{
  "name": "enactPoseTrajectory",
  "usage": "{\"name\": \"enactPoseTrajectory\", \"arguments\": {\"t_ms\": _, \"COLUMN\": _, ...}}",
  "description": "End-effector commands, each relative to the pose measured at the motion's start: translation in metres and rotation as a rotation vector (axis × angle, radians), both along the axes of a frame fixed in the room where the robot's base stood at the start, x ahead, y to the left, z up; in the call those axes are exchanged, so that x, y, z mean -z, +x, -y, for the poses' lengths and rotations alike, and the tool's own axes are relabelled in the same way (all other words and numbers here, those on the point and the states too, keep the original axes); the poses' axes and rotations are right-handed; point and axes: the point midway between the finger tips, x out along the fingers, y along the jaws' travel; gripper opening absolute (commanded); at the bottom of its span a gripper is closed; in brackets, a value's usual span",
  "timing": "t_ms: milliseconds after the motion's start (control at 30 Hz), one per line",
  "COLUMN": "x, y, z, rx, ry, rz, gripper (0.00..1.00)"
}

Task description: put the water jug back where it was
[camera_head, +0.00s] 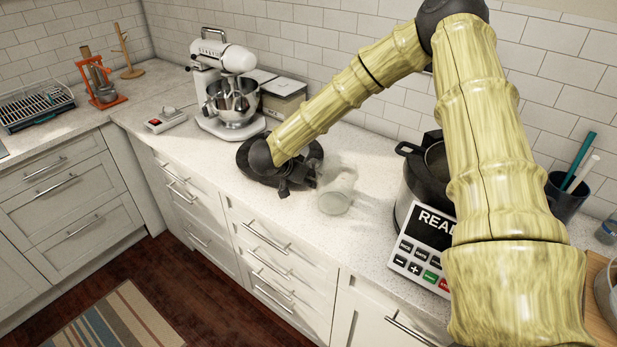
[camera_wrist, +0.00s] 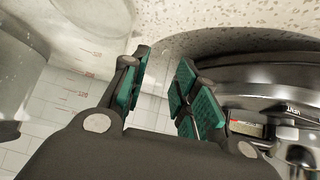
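The water jug (camera_head: 335,198) is a clear glass vessel on the counter in the head view, just right of my gripper (camera_head: 300,181). In the wrist view its see-through wall with red scale marks (camera_wrist: 83,93) fills the left side, beside the left finger. My gripper's teal-padded fingers (camera_wrist: 165,90) stand apart in the wrist view, with no object clearly between them. Whether a finger touches the jug, and where its handle is, I cannot tell.
A dark round lid (camera_head: 252,158) lies on the counter behind my gripper; its vent side (camera_wrist: 275,100) fills the wrist view's right. A white stand mixer (camera_head: 228,90) stands behind it. A pressure cooker (camera_head: 409,190) stands to the right. The counter's front strip (camera_head: 262,208) is clear.

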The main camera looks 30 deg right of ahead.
Motion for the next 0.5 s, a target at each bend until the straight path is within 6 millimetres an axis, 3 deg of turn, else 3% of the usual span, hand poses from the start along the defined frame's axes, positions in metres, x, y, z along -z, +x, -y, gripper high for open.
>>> {"name": "enactPoseTrajectory", "arguments": {"t_ms": 267, "x": -0.014, "y": -0.003, "z": -0.013, "rx": -0.001, "ry": 0.000, "rz": 0.003, "gripper": 0.30}}
{"name": "enactPoseTrajectory", "arguments": {"t_ms": 500, "x": -0.044, "y": -0.013, "z": -0.042, "rx": -0.002, "ry": -0.001, "rz": 0.003, "gripper": 0.30}}
